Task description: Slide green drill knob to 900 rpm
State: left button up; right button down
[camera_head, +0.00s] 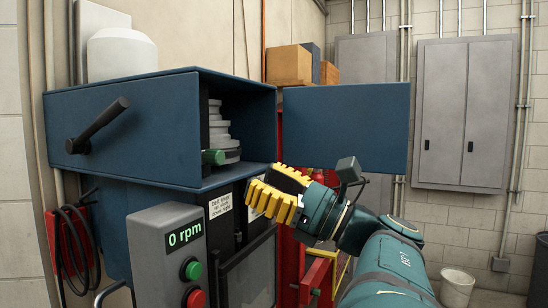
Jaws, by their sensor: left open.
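The green drill knob (213,157) sits at the lower left of the opening in the blue drill head (140,125), in front of a grey stepped pulley (222,130). A control box (168,250) below reads "0 rpm" on its display (185,235). My left gripper (262,180) has yellow padded fingers, spread apart and empty. It is to the right of and a little below the knob, not touching it. My right gripper is not in view.
The blue cover door (345,125) stands open to the right, above my left gripper. A black lever (97,125) sticks out at the drill head's left. Labels (220,205) sit below the opening. Grey wall cabinets (465,110) stand behind.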

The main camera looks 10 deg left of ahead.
aim_at(221, 160)
pick_arm(q)
jog(key=x, duration=1)
jog(key=shift+d, duration=0.1)
grip_shut()
